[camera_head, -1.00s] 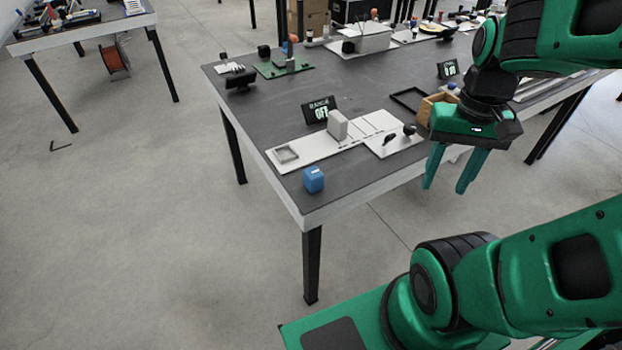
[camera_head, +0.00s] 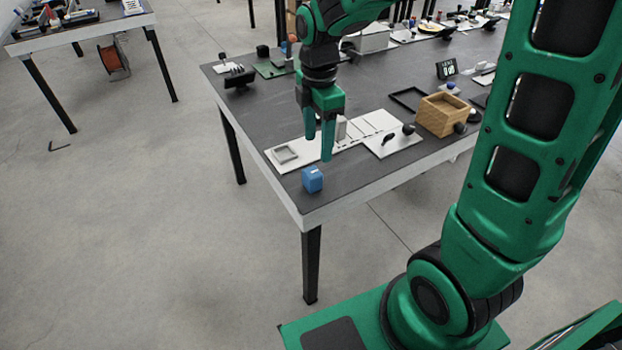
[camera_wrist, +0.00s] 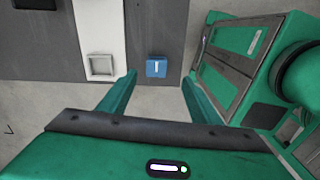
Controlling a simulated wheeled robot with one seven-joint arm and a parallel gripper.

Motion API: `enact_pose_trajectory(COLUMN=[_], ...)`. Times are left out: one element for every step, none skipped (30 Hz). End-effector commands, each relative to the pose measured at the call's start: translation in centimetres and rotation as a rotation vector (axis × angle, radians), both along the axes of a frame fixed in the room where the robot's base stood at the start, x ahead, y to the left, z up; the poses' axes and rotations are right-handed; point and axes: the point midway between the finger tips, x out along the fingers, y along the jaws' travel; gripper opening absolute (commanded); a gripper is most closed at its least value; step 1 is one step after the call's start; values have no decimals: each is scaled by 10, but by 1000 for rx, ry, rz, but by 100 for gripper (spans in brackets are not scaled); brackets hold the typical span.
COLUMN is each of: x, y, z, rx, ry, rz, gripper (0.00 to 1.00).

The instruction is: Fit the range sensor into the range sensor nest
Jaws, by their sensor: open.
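The blue block (camera_head: 312,180), which looks like the range sensor, sits on the near corner of the dark table. The square grey-rimmed nest (camera_head: 285,154) is at the left end of a white plate and looks empty. My gripper (camera_head: 319,147) is open and empty, pointing down above the table near the plate and block. In the wrist view the blue block (camera_wrist: 157,68) lies beyond and between the open fingertips (camera_wrist: 159,79). The nest (camera_wrist: 101,66) shows left of it. The black "range" sign seen earlier is hidden behind my gripper.
An upright grey block (camera_head: 341,128) stands on the white plate, beside the fingers. A white panel with black knobs (camera_head: 390,142) and a wooden box (camera_head: 443,114) lie to the right. The table's front edge is close to the blue block.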

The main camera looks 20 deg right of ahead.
Motion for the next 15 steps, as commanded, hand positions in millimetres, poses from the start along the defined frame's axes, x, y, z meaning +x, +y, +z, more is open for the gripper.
enact_pose_trajectory(x=[4,6,7,7,7,7,7,7,6,6,7,7,6,7,7], y=[7,10,12,13,14,14,14,14,14,14,13,13,13,13,13], z=[-2,-3,-5,-8,-11,-15,-20,-24,-31,-35,-40,-45,-49,-52,-55], rx=[3,5,6,7,7,8,8,7,7,7,7,7,7,7,7], ry=[0,1,1,2,3,4,3,5,5,5,5,4,5,4,3], rz=[46,68,87,97,103,105,105,104,103,103,103,102,102,101,101], gripper=[58,58,58,58,58,58,58,58,58,58,58,58,58,58,58])
